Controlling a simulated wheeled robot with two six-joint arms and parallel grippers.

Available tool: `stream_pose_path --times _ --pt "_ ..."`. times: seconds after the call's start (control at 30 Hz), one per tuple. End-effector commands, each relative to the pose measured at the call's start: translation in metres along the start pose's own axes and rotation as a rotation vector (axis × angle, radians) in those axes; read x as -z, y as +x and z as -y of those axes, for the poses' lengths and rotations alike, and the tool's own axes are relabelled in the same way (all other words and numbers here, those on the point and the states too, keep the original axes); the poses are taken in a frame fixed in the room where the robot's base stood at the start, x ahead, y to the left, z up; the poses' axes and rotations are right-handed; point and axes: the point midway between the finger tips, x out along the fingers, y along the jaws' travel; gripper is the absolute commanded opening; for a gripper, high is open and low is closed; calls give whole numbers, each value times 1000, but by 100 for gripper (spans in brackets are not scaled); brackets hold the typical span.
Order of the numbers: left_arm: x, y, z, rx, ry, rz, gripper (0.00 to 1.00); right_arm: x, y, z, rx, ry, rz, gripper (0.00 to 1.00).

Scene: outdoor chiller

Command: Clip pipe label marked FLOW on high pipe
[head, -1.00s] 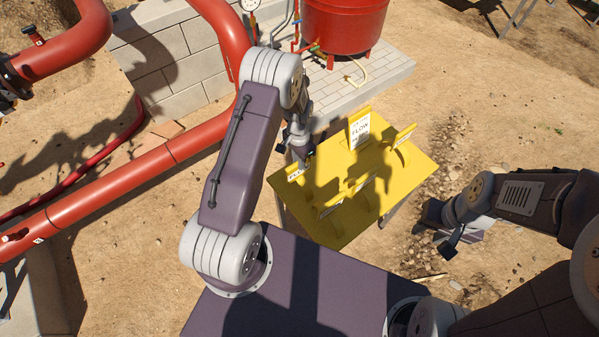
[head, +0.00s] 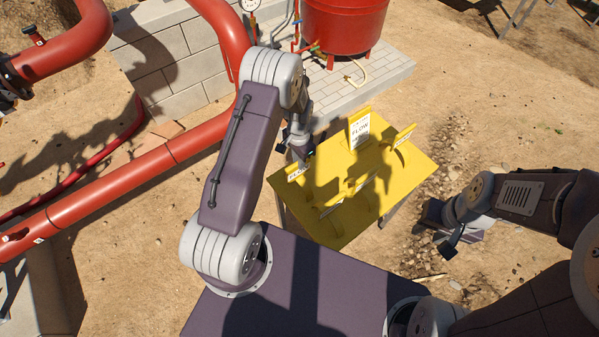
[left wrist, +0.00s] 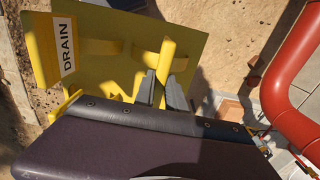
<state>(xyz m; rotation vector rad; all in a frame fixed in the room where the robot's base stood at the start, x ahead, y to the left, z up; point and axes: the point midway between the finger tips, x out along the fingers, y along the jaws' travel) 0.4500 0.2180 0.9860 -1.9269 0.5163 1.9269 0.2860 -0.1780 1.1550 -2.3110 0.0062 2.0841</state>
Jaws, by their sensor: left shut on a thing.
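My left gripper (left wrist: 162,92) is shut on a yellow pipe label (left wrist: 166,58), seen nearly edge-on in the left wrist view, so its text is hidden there. In the head view, my left gripper (head: 303,158) is at the left edge of the yellow table, partly hidden by its own arm, next to a small white-faced label (head: 297,173) too small to read. A white card reading FLOW (head: 360,131) stands at the table's back. A label reading DRAIN (left wrist: 66,45) shows in the left wrist view. My right gripper (head: 447,244) hangs right of the table, seemingly empty.
The yellow table (head: 402,187) also bears several other yellow labels. A large red pipe (head: 120,178) runs along the left and rises at the back near a block wall (head: 165,60). A red tank (head: 343,25) stands behind.

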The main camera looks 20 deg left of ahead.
Motion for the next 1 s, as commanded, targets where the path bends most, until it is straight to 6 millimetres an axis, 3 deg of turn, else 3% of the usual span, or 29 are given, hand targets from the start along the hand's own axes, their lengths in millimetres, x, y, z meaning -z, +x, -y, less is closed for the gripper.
stream_pose_path --times 0.53,0.77,0.8,0.87,1.0 --pt "0 -68 0 0 0 0 0 5 -52 1 0 0 0 36" --pt "0 -68 0 0 0 0 0 5 -51 1 0 0 0 36" --pt "0 -68 0 0 0 0 13 5 -51 1 0 0 0 36" --pt "0 -68 0 0 0 0 0 5 -51 1 0 0 0 36" --pt "0 -68 0 0 0 0 0 5 -51 1 0 0 0 36"
